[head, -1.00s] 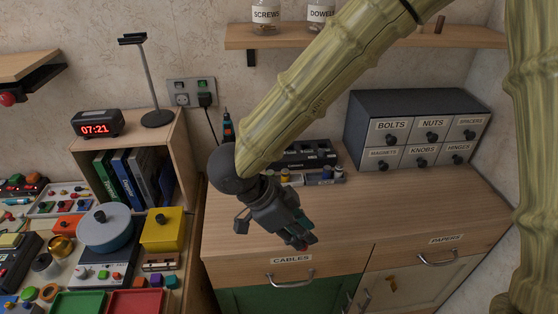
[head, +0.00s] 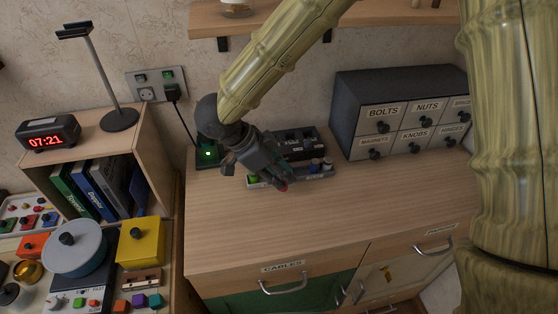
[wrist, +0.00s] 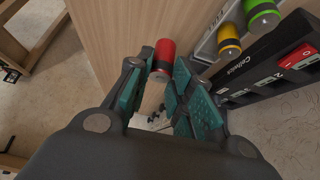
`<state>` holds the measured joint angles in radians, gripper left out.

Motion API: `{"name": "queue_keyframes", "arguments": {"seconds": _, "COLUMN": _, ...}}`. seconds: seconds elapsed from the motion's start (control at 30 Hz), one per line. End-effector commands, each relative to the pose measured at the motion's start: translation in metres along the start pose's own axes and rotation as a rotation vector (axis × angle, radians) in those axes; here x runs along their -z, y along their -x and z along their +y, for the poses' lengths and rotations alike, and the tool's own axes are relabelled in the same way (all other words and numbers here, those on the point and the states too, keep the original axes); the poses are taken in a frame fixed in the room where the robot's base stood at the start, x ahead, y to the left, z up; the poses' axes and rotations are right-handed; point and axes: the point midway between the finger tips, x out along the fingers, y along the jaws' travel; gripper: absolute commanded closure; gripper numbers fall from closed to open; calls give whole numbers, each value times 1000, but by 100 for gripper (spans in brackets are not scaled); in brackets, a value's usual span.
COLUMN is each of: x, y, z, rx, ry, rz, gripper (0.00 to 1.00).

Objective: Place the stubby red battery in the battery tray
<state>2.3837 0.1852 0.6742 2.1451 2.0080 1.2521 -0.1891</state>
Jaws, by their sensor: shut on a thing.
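My gripper (wrist: 160,95) is shut on the short red battery (wrist: 163,58), whose red end sticks out beyond the teal pads in the wrist view. In the head view my gripper (head: 272,178) hangs over the front of the battery tray, with the battery (head: 283,187) a small red spot at its tip. The grey battery tray (head: 318,175) lies on the wooden cabinet top, partly hidden by my gripper. It holds several batteries, among them a green one (wrist: 261,14) and a yellow one (wrist: 229,42). In the wrist view the red battery is beside the tray (wrist: 208,48), apart from it.
A black device (wrist: 270,70) with red and grey keys stands right behind the tray. A black box with a green light (head: 207,154) is left of it. A drawer unit (head: 395,115) stands to the right. The cabinet top in front (head: 300,225) is clear.

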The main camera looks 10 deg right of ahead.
Motion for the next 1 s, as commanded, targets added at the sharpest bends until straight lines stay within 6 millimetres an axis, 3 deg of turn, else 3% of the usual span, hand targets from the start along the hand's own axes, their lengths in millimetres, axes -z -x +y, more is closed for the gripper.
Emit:
{"name": "queue_keyframes", "arguments": {"seconds": 0.2, "x": 7, "y": -8, "z": -42, "rx": -2, "ry": -2, "rz": 0, "gripper": 100}}
{"name": "queue_keyframes", "arguments": {"seconds": 0.4, "x": 10, "y": -12, "z": -65, "rx": 0, "ry": 0, "rz": 0, "gripper": 100}}
{"name": "queue_keyframes", "arguments": {"seconds": 0.63, "x": 11, "y": -15, "z": -77, "rx": -1, "ry": 0, "rz": 1, "gripper": 100}}
{"name": "queue_keyframes", "arguments": {"seconds": 1.0, "x": -8, "y": -45, "z": -77, "rx": 1, "ry": 1, "rz": 1, "gripper": 100}}
